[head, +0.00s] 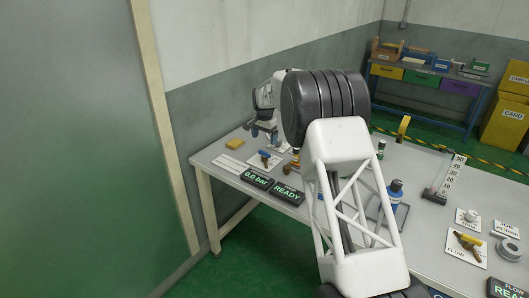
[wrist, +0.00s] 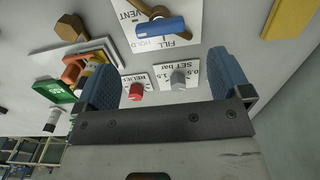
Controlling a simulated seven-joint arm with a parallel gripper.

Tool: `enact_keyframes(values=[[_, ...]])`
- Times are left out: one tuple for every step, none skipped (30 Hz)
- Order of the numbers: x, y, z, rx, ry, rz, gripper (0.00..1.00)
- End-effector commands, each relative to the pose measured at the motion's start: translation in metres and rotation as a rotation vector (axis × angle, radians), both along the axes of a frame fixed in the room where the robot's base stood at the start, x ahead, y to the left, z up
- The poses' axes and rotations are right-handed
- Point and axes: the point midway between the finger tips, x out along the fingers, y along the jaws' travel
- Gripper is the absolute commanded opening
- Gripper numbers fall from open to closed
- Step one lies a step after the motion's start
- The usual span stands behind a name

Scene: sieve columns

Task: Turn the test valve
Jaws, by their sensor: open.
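The valve with a blue handle (wrist: 161,28) and a brass-coloured body sits on a white plate marked VENT, HOLD and FILL (wrist: 186,12). In the wrist view the handle lies across the plate near HOLD. In the head view this valve (head: 265,156) is small on the left part of the table. My gripper (wrist: 165,66) has its two blue fingers wide apart, with nothing between them. In the head view my gripper (head: 264,134) is above the table, near the valve; the exact gap cannot be told.
A red knob (wrist: 136,91) marked RELIEVE and a grey knob (wrist: 178,79) marked SET bar are near the fingers. A yellow block (head: 235,144) lies at the table's left. Displays read 0.0 bar (head: 257,179) and READY (head: 287,194). An orange piece (wrist: 73,72) is beside one finger.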

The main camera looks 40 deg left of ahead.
Motion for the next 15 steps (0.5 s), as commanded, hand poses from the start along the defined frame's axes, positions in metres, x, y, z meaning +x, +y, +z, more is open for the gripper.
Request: enact_keyframes(values=[[-0.0001,0.0006,-0.0006,0.0,0.0,0.0,0.96],[0.0,0.0006,-0.0007,0.0,0.0,0.0,0.96],[0.0,0.0005,-0.0007,0.0,0.0,0.0,0.96],[0.0,0.0004,-0.0006,0.0,0.0,0.0,0.96],[0.0,0.0004,-0.0005,0.0,0.0,0.0,0.96],[0.0,0.0003,-0.0005,0.0,0.0,0.0,0.96],[0.0,0.0002,-0.0005,0.0,0.0,0.0,0.96],[0.0,0.0002,-0.0005,0.0,0.0,0.0,0.96],[0.0,0.0002,-0.0006,0.0,0.0,0.0,0.96],[0.0001,0.0001,-0.0009,0.0,0.0,0.0,0.96],[0.0001,0.0001,-0.0012,0.0,0.0,0.0,0.96],[0.0001,0.0,-0.002,0.0,0.001,0.0,0.96],[0.0001,0.0,-0.0028,-0.001,0.001,0.0,0.96],[0.0001,0.0,-0.0039,-0.001,0.001,0.0,0.96],[0.0001,0.0,-0.0058,-0.001,0.001,0.0,0.96]])
